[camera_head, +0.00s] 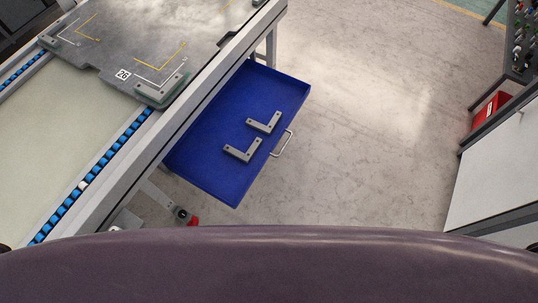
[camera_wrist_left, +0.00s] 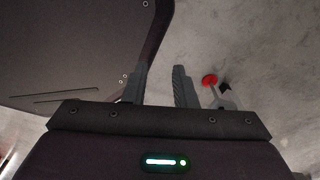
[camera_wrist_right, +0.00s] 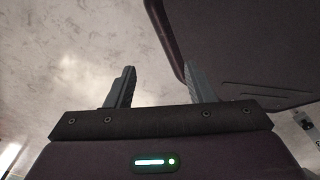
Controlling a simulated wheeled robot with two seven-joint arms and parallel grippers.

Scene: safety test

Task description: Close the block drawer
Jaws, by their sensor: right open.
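The blue drawer (camera_head: 205,165) is pulled out from under the workbench (camera_head: 215,60) in the head view. Two grey L-shaped blocks (camera_head: 243,151) (camera_head: 264,123) lie inside it, apart from each other. Its pale bar handle (camera_head: 283,144) is on the drawer's outer right side, facing the open floor. My left gripper (camera_wrist_left: 159,80) is open and empty in the left wrist view. My right gripper (camera_wrist_right: 160,82) is open and empty in the right wrist view. Neither gripper shows in the head view, and neither touches the drawer in its wrist view.
A grey plate marked 26 (camera_head: 122,74) lies on the bench, beside a blue roller strip (camera_head: 85,181). The floor (camera_head: 350,130) right of the drawer is clear. A white-topped table (camera_head: 497,165) and a red box (camera_head: 490,108) stand at the right.

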